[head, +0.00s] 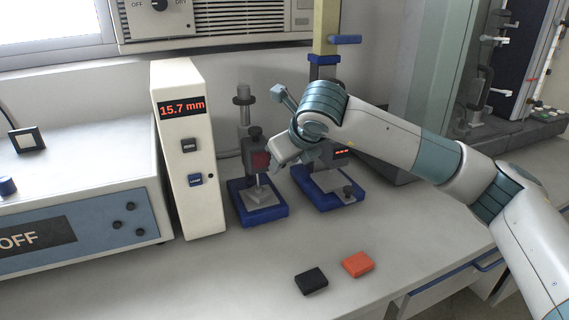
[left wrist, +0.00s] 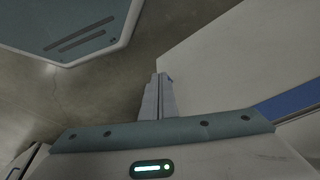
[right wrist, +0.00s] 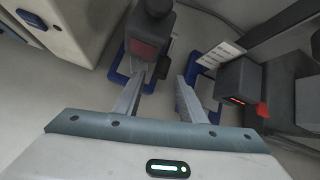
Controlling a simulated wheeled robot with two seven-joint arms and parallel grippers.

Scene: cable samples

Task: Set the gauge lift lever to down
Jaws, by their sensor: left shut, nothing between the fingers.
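A gauge (head: 258,160) with a dark reddish face stands on a blue-based stand (head: 265,215) right of the white display tower. In the right wrist view the gauge (right wrist: 146,46) is at the top, left of centre. A small dark part (right wrist: 166,63) at its right side may be the lift lever; its setting is unclear. My right gripper (head: 274,158) is beside the gauge's right side, and the right wrist view shows its fingers (right wrist: 161,80) apart with nothing between them. My left gripper (left wrist: 158,80) is shut and empty, seen only in the left wrist view.
The white tower (head: 187,130) reads 15.7 mm. A second blue-based instrument (head: 335,195) stands just right, partly behind my right arm; a red part (right wrist: 262,110) shows on its side. Black (head: 311,280) and orange (head: 357,264) blocks lie on the front bench, otherwise clear there.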

